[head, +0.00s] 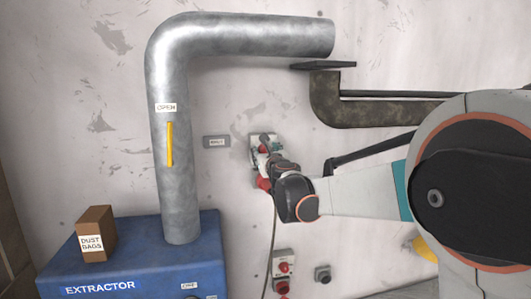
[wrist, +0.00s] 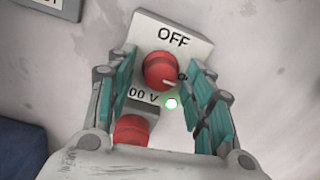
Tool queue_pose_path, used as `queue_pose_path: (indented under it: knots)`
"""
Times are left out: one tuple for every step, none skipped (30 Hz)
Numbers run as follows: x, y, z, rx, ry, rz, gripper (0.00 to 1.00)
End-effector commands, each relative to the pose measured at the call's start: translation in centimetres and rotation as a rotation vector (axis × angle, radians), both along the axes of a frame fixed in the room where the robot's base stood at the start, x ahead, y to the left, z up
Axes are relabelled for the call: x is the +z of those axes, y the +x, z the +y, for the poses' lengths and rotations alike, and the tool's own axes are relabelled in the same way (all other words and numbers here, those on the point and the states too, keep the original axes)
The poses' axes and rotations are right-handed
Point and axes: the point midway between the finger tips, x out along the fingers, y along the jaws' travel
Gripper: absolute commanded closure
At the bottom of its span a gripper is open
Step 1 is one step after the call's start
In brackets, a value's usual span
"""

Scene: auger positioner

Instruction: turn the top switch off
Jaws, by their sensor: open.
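The top switch (head: 264,137) is mounted on the wall, partly hidden by my gripper in the head view. In the wrist view its light plate (wrist: 195,45) reads OFF, above a round red knob (wrist: 160,70). My gripper (wrist: 163,66) is open, with one teal-padded finger on each side of the knob. The right finger is close to the knob; I cannot tell whether it touches. In the head view my gripper (head: 268,165) is at the switch.
A red plug-like part (wrist: 132,130) sits below the knob by a partly hidden voltage label. A lower switch box (head: 283,264) and small grey box (head: 322,274) are on the wall. A metal duct (head: 175,110) rises from the blue extractor (head: 130,265) at left.

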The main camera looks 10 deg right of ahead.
Motion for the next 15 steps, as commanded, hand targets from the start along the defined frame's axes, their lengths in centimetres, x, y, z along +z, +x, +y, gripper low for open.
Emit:
queue_pose_path:
  knots:
    - [-0.01,-0.01,-0.01,0.0,0.0,0.0,0.52]
    - [-0.01,-0.01,-0.01,0.0,0.0,0.0,0.52]
    - [-0.01,-0.02,-0.01,0.0,0.0,0.0,0.52]
    - [0.0,-0.02,-0.01,0.0,0.0,0.0,0.52]
    - [0.0,-0.02,-0.01,0.0,0.0,0.0,0.59]
    - [0.0,-0.03,-0.01,0.0,0.0,0.0,0.68]
    - [0.0,-0.03,-0.01,0.0,0.0,0.0,0.75]
    - [0.0,-0.03,-0.01,0.0,0.0,0.0,0.82]
    - [0.0,-0.03,-0.01,0.0,0.0,0.0,0.91]
    - [0.0,-0.03,-0.01,0.0,0.0,0.0,0.96]
    - [0.0,-0.03,-0.01,0.0,0.0,0.0,0.96]
    - [0.0,-0.03,-0.01,0.0,0.0,0.0,0.96]
    - [0.0,-0.03,-0.01,0.0,0.0,0.0,0.96]
    - [0.0,-0.03,-0.01,0.0,0.0,0.0,0.96]
    - [0.0,-0.03,-0.01,0.0,-0.001,0.0,0.96]
